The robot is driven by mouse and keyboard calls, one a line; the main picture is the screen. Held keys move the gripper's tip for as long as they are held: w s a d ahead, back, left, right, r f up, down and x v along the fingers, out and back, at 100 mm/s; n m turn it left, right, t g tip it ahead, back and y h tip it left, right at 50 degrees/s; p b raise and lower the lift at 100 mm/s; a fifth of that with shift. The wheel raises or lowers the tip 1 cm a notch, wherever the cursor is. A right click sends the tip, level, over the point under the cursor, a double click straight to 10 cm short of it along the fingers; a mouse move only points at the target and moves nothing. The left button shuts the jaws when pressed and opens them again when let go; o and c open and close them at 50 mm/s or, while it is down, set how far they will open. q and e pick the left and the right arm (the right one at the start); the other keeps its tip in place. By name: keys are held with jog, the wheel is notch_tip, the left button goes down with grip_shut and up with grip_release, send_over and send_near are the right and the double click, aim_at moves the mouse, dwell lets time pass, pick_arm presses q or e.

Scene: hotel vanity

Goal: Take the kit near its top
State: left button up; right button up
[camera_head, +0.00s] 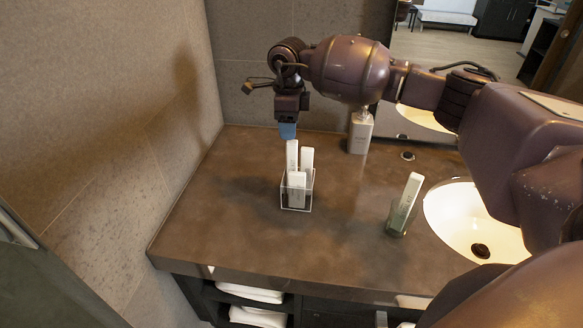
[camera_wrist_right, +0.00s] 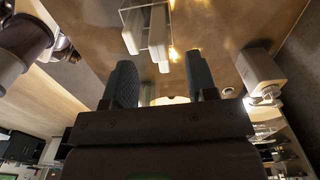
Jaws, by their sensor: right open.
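Three slim white kits (camera_head: 307,158) stand upright in a small clear holder (camera_head: 296,204) on the counter. Another white kit (camera_head: 409,190) leans in a greenish glass (camera_head: 397,219) beside the sink. My right gripper (camera_head: 287,131) points down just behind and above the kits in the clear holder, apart from them. In the right wrist view its two dark fingers (camera_wrist_right: 163,82) are spread with nothing between them, and white kits (camera_wrist_right: 157,32) show beyond the tips. Which kit the task means cannot be told. My left gripper is not in view.
A grey pump bottle (camera_head: 360,134) stands at the back of the counter by the mirror; it also shows in the right wrist view (camera_wrist_right: 262,70). A white sink (camera_head: 456,222) lies at the right. The counter (camera_head: 215,221) left of the holder is clear, up to the wall.

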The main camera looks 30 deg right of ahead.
aim_at(289, 151)
jog(key=shift+s+a+f+p, duration=0.1)
jog(key=shift+f+p, duration=0.65)
jog(key=shift+f, duration=3.2)
grip_shut()
